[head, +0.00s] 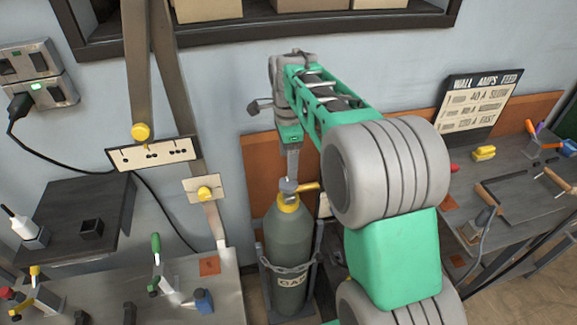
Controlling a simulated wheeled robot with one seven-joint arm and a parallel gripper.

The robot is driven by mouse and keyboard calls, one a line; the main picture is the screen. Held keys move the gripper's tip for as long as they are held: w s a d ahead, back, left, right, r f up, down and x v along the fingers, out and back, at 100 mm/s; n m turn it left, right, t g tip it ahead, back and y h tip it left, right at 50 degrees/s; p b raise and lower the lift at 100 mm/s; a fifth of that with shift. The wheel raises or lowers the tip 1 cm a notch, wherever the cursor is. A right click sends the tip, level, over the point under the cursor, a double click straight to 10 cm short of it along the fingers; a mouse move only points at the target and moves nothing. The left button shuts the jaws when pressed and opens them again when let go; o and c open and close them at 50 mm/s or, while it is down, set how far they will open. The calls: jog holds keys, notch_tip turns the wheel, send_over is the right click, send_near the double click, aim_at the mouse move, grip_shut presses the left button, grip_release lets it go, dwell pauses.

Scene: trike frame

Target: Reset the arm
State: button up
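My green and grey arm (392,255) rises from the lower right, bends at a large grey joint and reaches back toward the wall. Its far end turns downward, with my gripper (292,168) pointing down over the gas cylinder (290,250). The cylinder is grey-green with a yellow collar, a grey valve top and a yellow lever. The gripper's tip overlaps the valve top in the picture; I cannot tell whether they touch. The fingers are seen edge-on and small, so their opening does not show. I see nothing clearly held.
A chain and stand hold the cylinder upright. On the left is a metal bench (190,290) with tools and a dark side table (75,215). On the right is a workbench (500,185) with a tray and a sign (481,101). A shelf (300,28) hangs above.

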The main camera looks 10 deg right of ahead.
jog(key=s+f+n+t, duration=0.1)
jog(key=s+n+t, duration=0.2)
jog(key=s+n, duration=1.5)
jog(key=shift+s+f+t, duration=0.15)
jog(key=shift+s+t, duration=0.15)
jog(key=shift+s, duration=0.95)
